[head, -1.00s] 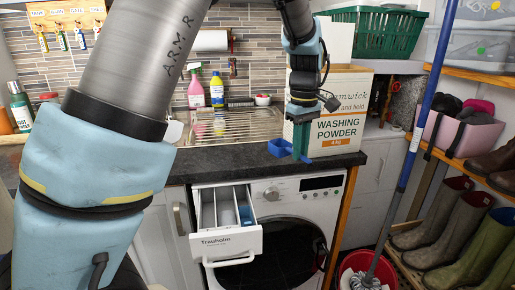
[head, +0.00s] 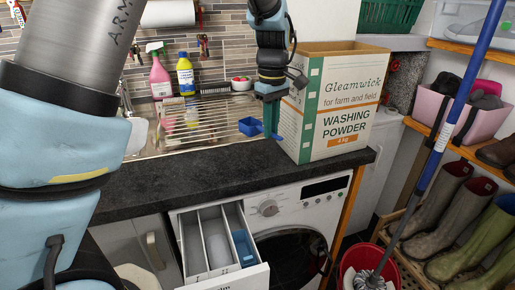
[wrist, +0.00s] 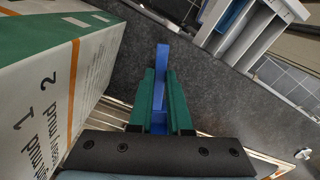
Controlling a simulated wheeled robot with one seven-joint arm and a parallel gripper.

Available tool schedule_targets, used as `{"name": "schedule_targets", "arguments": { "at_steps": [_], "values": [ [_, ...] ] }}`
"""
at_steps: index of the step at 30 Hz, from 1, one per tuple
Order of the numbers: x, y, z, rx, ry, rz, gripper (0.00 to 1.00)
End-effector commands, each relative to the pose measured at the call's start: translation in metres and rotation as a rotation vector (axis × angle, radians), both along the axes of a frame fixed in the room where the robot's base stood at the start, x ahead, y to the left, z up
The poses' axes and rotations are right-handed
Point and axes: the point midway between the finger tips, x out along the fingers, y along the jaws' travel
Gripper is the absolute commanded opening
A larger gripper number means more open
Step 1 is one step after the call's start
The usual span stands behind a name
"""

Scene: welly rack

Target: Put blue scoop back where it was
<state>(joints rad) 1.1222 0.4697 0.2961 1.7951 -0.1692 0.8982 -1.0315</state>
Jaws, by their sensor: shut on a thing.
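The blue scoop (head: 249,126) is held in the air by my gripper (head: 270,122), just left of the washing powder box (head: 338,118) and over the worktop's back part. In the wrist view, my gripper's green fingers (wrist: 152,100) are shut on the scoop's blue handle (wrist: 163,65); the scoop's cup is mostly hidden there. The tall box is open at the top, and its inside shows only as a brown strip. The box also shows at the left of the wrist view (wrist: 60,80).
The washing machine's detergent drawer (head: 215,240) is pulled out, with something blue in its right compartment. A steel drainer (head: 190,128) lies behind, with pink and yellow bottles beyond. A blue pole (head: 455,95) stands at right. The dark worktop (head: 190,178) in front is clear.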

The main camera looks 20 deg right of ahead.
Motion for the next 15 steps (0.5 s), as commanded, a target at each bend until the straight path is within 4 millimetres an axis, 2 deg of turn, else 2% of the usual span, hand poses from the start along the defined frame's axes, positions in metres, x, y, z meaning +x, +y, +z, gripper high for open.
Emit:
{"name": "schedule_targets", "arguments": {
  "at_steps": [3,15],
  "values": [
    [-0.001,0.001,-0.021,0.004,0.003,0.002,0.00],
    [0.000,0.001,-0.069,0.002,0.003,0.002,0.00]
  ]
}}
